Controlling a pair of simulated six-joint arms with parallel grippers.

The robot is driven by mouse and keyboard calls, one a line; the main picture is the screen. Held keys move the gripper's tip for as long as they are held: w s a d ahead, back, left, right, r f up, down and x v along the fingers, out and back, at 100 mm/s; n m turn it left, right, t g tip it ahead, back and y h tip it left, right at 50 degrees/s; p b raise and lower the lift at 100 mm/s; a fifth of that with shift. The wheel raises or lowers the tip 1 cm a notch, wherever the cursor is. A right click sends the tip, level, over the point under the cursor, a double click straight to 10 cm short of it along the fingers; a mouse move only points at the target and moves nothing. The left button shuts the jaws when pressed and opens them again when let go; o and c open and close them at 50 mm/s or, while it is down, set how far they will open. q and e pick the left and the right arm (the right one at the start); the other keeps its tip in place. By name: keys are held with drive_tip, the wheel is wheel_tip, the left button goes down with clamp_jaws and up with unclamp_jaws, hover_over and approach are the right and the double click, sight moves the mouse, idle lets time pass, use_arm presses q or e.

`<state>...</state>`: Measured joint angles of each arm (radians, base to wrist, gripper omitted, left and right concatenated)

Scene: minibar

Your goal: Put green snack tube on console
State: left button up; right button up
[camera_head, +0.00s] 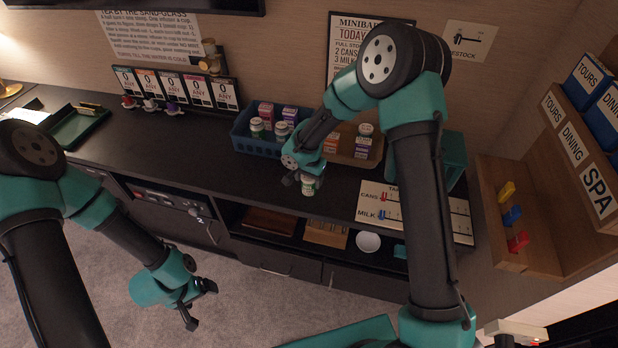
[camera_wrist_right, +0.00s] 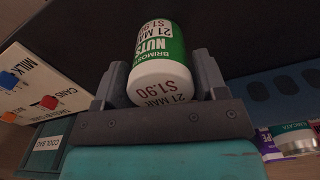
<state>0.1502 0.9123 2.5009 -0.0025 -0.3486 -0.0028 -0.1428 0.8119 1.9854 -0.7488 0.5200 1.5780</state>
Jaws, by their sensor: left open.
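The green snack tube (camera_head: 310,186) has a white end and a green label reading NUTS. It sits between the fingers of my right gripper (camera_head: 302,180), which is shut on it over the front part of the dark console (camera_head: 220,150). In the right wrist view the tube (camera_wrist_right: 162,60) is between both fingers of the right gripper (camera_wrist_right: 165,85). I cannot tell whether its lower end touches the console top. My left gripper (camera_head: 197,303) is open and empty, in front of the console and low over the carpet.
A blue crate (camera_head: 243,140) with bottles and cartons stands at the back. A wooden tray (camera_head: 340,156) with items is right of it. A white CANS/MILK board (camera_head: 430,212) lies at the right. A green tray (camera_head: 78,128) is at the far left. The console's middle left is clear.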

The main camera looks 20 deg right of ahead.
drive_tip(key=o, duration=0.3)
wheel_tip(320, 180, up, 12)
drive_tip(key=shift+r, duration=0.2)
idle(0.5)
idle(0.4)
